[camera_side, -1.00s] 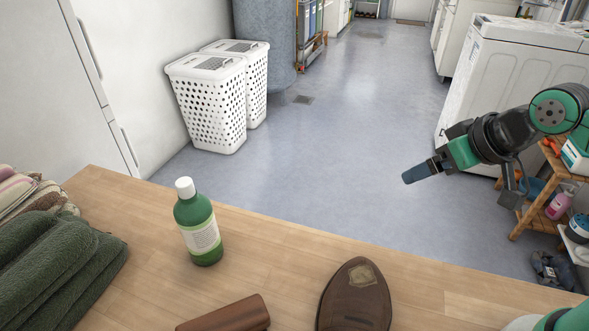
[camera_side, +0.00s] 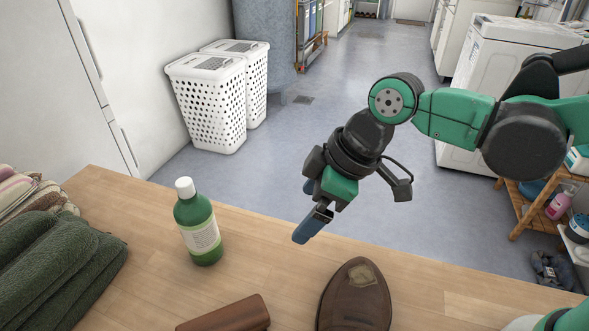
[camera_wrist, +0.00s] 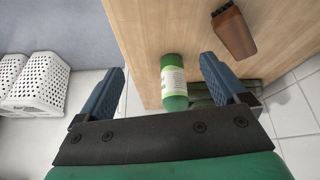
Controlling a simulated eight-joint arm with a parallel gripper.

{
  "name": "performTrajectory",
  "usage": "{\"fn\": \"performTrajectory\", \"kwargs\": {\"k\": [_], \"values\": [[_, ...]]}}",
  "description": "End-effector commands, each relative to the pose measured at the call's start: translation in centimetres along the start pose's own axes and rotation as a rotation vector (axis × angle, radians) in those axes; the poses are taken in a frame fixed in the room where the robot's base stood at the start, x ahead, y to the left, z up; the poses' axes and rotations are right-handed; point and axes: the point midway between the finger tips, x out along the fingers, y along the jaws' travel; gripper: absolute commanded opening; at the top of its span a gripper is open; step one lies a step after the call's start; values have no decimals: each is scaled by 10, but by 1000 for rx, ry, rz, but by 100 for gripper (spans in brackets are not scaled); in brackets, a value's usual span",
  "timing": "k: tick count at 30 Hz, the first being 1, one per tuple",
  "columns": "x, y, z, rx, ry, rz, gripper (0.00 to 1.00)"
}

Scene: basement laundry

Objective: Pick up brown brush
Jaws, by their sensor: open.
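The brown brush (camera_side: 230,315) lies on the wooden table at the bottom edge of the side view, partly cut off by the frame. In the wrist view the brush (camera_wrist: 234,33) shows at the upper right, beyond the right finger. My gripper (camera_side: 308,208) is open and empty, in the air near the table's far edge, up and to the right of the brush in the side view. In the wrist view its two blue fingers (camera_wrist: 162,70) are spread apart, and the brush is not between them.
A green bottle (camera_side: 200,232) stands left of my gripper; it also shows between the fingers in the wrist view (camera_wrist: 173,82). A brown shoe (camera_side: 355,300) lies right of the brush. Folded towels (camera_side: 55,260) lie at the left.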

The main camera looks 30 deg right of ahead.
Motion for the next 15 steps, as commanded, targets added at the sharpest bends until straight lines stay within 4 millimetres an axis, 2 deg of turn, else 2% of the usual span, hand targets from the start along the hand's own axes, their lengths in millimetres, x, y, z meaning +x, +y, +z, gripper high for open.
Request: {"fn": "performTrajectory", "kwargs": {"k": [1,3,7,10,15], "values": [[15,-19,-14,-104,-10,-54,92],[33,-44,-27,-237,-21,-122,92],[60,-84,-39,-432,-31,-221,92],[71,-104,-42,-519,-34,-266,92],[83,-115,-42,-567,-36,-290,92]]}}
